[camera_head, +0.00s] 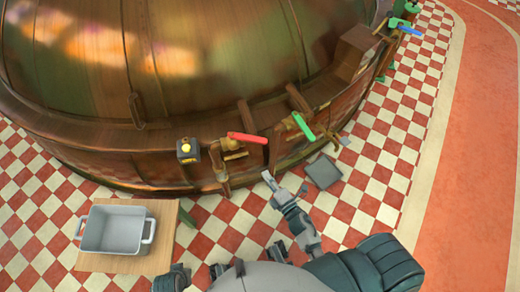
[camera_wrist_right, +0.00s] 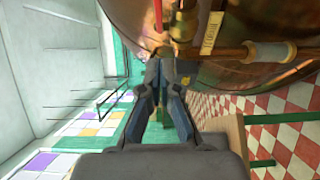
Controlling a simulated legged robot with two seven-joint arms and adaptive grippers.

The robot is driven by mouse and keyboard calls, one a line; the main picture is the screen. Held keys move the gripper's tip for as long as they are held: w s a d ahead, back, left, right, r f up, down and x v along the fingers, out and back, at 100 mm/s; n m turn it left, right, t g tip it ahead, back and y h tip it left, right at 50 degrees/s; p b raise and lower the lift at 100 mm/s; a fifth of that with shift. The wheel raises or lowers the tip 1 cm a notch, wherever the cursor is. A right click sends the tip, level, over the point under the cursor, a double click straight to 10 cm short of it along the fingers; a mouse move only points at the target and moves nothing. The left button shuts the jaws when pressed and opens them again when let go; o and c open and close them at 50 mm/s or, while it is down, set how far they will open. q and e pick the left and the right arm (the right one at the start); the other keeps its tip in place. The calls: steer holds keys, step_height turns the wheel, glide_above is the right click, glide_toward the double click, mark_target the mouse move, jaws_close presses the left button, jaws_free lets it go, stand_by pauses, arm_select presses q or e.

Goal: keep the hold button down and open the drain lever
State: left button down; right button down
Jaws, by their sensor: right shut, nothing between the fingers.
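The hold button appears to be the yellow button (camera_head: 186,148) on a small dark box at the front of the copper kettle. To its right, a brass tap carries a red lever (camera_head: 247,137), and further right is a green lever (camera_head: 303,127). I cannot tell for sure which is the drain lever. My right gripper (camera_head: 267,177) is shut and empty, below the red-lever tap and apart from it. In the right wrist view, its fingers (camera_wrist_right: 166,78) are together below the red lever (camera_wrist_right: 158,14). My left gripper is not clearly in view.
A grey two-handled basin (camera_head: 113,229) stands on a wooden board (camera_head: 140,264) at the lower left. A dark flat plate (camera_head: 323,171) lies on the checked floor. The kettle's curved wall and pipes bound the space ahead. Open floor lies to the right.

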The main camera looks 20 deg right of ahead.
mark_target(262, 140)
arm_select(q)
steer(key=shift+r, duration=0.2)
arm_select(e)
steer(key=d+x, duration=0.2)
steer(key=x, duration=1)
steer(key=shift+w+d, duration=0.45)
steer(key=shift+w, duration=0.1)
arm_select(q)
steer(key=shift+r, duration=0.1)
